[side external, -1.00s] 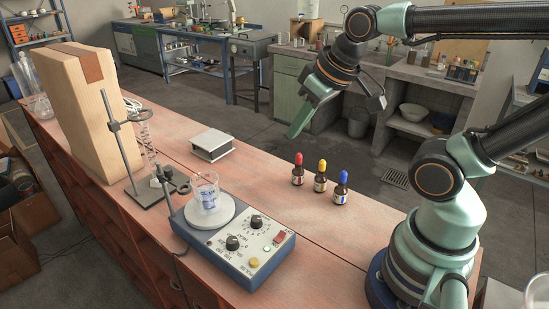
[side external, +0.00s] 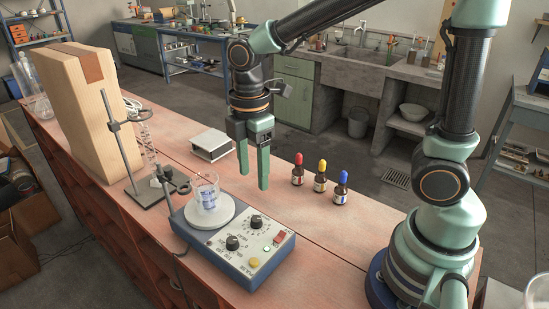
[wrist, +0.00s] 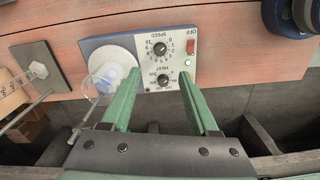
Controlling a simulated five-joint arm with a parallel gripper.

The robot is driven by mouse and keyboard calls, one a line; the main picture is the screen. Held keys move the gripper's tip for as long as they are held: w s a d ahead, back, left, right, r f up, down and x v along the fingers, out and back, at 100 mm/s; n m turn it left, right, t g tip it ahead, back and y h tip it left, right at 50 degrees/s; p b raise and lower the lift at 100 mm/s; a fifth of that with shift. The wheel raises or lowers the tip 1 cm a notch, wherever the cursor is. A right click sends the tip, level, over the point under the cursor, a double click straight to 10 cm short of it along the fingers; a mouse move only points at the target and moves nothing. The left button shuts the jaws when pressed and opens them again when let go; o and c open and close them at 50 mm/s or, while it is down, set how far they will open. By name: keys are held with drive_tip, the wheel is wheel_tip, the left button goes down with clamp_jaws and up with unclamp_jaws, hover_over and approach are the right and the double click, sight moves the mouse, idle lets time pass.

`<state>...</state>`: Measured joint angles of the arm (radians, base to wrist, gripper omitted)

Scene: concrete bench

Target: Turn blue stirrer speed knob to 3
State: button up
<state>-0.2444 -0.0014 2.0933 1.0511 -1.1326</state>
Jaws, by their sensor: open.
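The blue stirrer (side external: 243,272) stands on the bench with a light control panel facing up. Its black speed knob (side external: 255,222) is the one on the robot's side of the panel; it also shows in the wrist view (wrist: 159,48), with numbers around it. The pointer's setting is too small to read. The black heat knob (side external: 232,242) sits beside it, and in the wrist view (wrist: 163,83) it appears between the fingers. My gripper (side external: 253,183) is open and empty, pointing down above the stirrer's far side. It touches neither knob.
A glass beaker (side external: 206,191) stands on the stirrer's round plate (side external: 222,219). A metal stand (side external: 151,192) is to the left, a silver block (side external: 212,144) behind. Bottles with red (side external: 298,170), yellow (side external: 320,177) and blue (side external: 341,188) caps stand right of the gripper.

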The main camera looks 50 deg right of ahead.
sight(256, 218)
wheel_tip(256, 218, down, 12)
drive_tip(key=shift+r, duration=0.1)
idle(0.4)
drive_tip(key=shift+c, duration=0.3)
clamp_jaws()
